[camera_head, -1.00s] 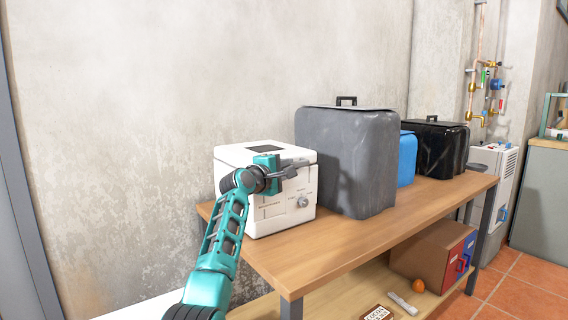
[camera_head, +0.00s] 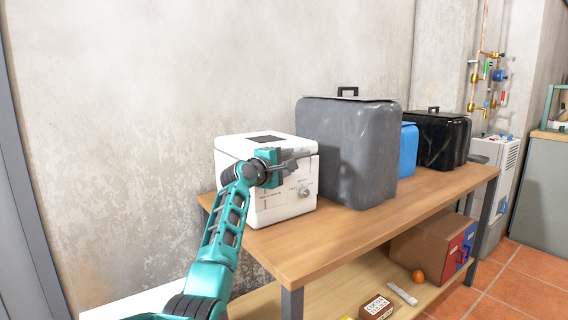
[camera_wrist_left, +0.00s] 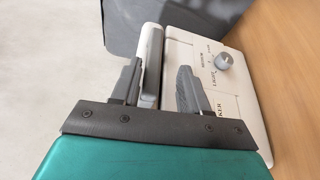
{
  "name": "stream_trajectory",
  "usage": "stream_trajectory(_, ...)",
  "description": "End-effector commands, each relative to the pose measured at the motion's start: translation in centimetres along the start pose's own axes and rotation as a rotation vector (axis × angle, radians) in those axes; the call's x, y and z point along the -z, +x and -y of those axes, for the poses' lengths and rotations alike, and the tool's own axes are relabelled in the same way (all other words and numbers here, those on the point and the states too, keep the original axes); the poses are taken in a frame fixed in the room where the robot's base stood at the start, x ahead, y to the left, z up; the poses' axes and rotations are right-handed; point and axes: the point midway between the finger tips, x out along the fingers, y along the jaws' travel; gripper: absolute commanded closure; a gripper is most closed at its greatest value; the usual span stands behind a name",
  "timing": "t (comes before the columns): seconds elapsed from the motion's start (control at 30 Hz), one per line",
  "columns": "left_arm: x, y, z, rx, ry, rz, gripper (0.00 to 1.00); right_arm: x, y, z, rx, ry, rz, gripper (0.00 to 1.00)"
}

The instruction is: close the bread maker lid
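The white bread maker (camera_head: 283,207) stands at the left end of the wooden table, with a dark window in its lid (camera_head: 248,143). The lid looks down, lying about flat on the body; any small gap is hidden by my gripper. My left gripper (camera_head: 289,158) is at the upper front edge of the bread maker. In the left wrist view, its fingers (camera_wrist_left: 158,88) are apart, with a grey bar (camera_wrist_left: 152,58) at the machine's edge between them. I cannot tell whether a finger touches it. The knob (camera_wrist_left: 223,62) shows clear of the fingers. My right gripper is not in view.
A tall grey covered box (camera_head: 347,150) stands close to the right of the bread maker. A blue item (camera_head: 408,153) and a black covered box (camera_head: 437,142) are farther right. The table top (camera_head: 330,232) is bare in front. A concrete wall (camera_head: 150,90) is behind.

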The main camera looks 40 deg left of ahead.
Motion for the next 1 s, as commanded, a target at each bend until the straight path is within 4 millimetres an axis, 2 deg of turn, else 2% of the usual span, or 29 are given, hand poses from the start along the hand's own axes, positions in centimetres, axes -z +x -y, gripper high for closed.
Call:
stream_trajectory(0.27, 0.0, -1.8, -0.2, -0.001, 0.002, 0.000, 0.55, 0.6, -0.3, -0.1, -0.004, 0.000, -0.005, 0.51)
stream_trajectory(0.8, 0.0, -10.5, -0.1, 0.002, 0.000, -0.001, 0.55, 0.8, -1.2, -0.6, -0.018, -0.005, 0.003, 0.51)
stream_trajectory(1.0, 0.0, -12.5, 0.0, 0.001, 0.000, -0.001, 0.55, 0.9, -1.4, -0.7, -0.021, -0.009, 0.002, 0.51)
